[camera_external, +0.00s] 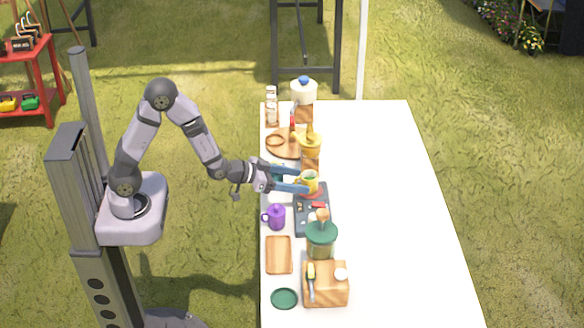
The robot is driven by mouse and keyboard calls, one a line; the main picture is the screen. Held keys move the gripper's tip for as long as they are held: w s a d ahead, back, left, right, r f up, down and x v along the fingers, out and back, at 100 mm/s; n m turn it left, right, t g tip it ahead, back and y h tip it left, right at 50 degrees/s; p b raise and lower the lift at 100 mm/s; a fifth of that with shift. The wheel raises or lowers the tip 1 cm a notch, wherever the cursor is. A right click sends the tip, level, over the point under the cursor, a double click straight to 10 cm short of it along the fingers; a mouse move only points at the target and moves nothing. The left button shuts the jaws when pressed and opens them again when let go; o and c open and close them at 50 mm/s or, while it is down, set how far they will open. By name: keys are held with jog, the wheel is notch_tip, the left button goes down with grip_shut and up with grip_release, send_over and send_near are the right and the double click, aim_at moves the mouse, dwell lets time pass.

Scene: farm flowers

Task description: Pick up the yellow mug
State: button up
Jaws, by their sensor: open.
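The yellow mug (309,183) stands on the white table, on what looks like a red round base at the far end of a dark tray. My gripper (301,180) reaches in from the left with its blue fingers apart. The fingertips are at the mug's left side, one finger farther back and one nearer the camera. Whether they touch the mug I cannot tell. The mug's left side is partly hidden by the fingers.
A purple mug (276,217) stands near the left edge, in front of my gripper. A yellow pot (311,145) and round wooden board (283,151) are behind it. The dark tray (302,228), green-lidded jar (321,240) and wooden block (327,290) are nearer. The table's right side (400,210) is clear.

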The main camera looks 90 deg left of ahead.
aim_at(309, 183)
jog(key=shift+p+x, duration=0.4)
jog(key=shift+x, duration=2.1)
jog(key=c, duration=1.3)
